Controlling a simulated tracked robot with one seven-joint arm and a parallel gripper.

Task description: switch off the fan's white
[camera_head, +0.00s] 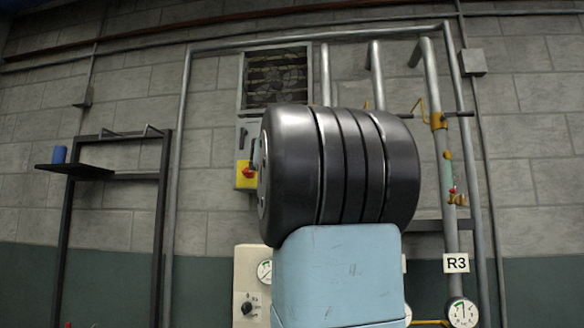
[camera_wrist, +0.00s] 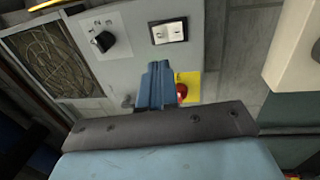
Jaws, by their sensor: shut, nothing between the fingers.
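The fan (camera_head: 276,78) sits behind a square grille high on the wall. It also shows at the left of the wrist view (camera_wrist: 48,60). Its grey control panel (camera_wrist: 125,70) carries a white rocker switch (camera_wrist: 168,30) in a black frame, and a black rotary knob (camera_wrist: 103,42). My gripper (camera_wrist: 161,68) is shut and empty, with its blue fingers in front of the panel, below the white switch in the picture. I see a gap between fingertips and switch; the depth is unclear. In the head view my arm hides the gripper and most of the panel.
A red knob on a yellow plate (camera_head: 246,174) is just below the panel; in the wrist view my fingers partly cover it (camera_wrist: 184,90). Pipes with valves and a gauge (camera_head: 462,313) stand at the right. A shelf frame (camera_head: 75,170) is at the left.

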